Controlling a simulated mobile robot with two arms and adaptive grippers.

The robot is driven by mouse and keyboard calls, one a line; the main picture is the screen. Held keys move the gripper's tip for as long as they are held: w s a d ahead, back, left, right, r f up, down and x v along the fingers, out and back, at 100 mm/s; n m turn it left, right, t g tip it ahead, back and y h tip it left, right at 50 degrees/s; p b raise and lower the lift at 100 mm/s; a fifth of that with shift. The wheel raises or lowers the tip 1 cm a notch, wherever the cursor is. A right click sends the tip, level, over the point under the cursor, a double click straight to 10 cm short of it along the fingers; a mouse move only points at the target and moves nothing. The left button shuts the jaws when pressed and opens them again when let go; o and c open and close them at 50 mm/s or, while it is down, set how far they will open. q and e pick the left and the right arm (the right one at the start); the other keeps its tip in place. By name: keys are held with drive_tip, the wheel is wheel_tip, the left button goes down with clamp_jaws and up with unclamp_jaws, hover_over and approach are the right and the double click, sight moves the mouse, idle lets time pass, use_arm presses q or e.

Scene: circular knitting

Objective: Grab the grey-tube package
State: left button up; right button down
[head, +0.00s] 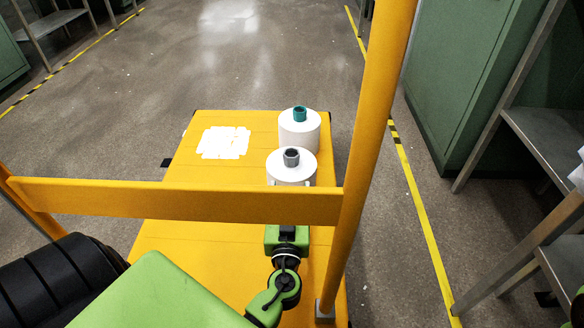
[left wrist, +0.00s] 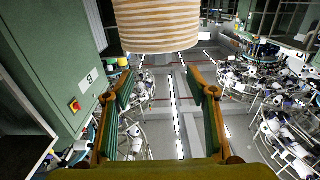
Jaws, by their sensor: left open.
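The grey-tube package (head: 291,163) is a white yarn roll with a grey tube at its top, standing upright on the yellow cart (head: 180,240). Its lower part is hidden behind the cart's crossbar. My left gripper (head: 288,234) is right in front of it, with its fingers mostly hidden by the crossbar. In the left wrist view a striped pale roll (left wrist: 158,26), seemingly this package, fills the top centre. The open, empty fingers of the left gripper (left wrist: 155,85) point toward it, one to each side. My right gripper is not in view.
A white roll with a teal tube (head: 300,130) stands just behind the grey-tube package. White patches (head: 224,142) lie on the cart's left. The yellow crossbar (head: 180,202) and upright post (head: 365,150) frame the near side. Shelves (head: 555,140) stand at right.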

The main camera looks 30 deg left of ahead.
sight(291, 163)
use_arm(q)
drive_tip(key=x, duration=1.3)
drive_tip(key=shift+a+b, duration=0.1)
drive_tip(key=shift+b, duration=0.3)
drive_tip(key=shift+s, duration=0.1)
clamp_jaws()
